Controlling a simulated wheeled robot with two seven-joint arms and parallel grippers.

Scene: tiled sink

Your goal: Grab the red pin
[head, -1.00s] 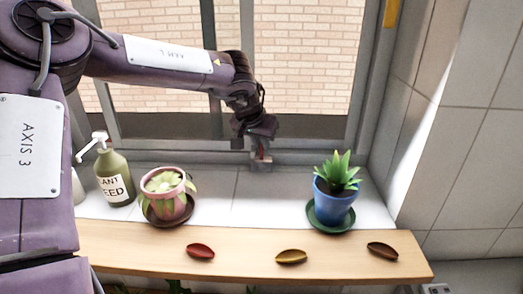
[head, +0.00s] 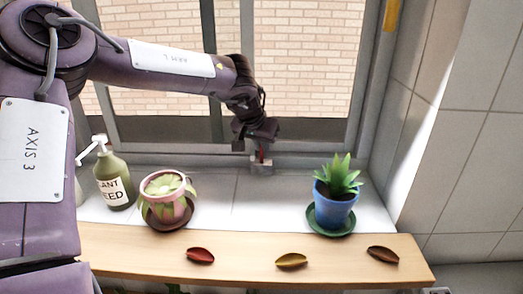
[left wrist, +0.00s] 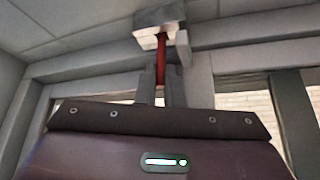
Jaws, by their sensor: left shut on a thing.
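The red pin (head: 262,153) stands upright at the window's lower frame, above a small grey block (head: 261,167). My left gripper (head: 262,146) comes down over it from above and is shut on it. In the left wrist view the red pin (left wrist: 161,62) shows between my left gripper's two grey fingers (left wrist: 162,82), and its far end meets the pale grey block (left wrist: 160,20). I cannot tell whether the pin is still seated in the block. My right gripper is not in view.
A pink pot (head: 166,201) stands on the left of the sill, beside a green spray bottle (head: 114,182). A blue pot (head: 333,207) stands on the right. Three leaf-shaped pieces lie on the wooden shelf (head: 345,258). The tiled sill (head: 235,205) between the pots is clear.

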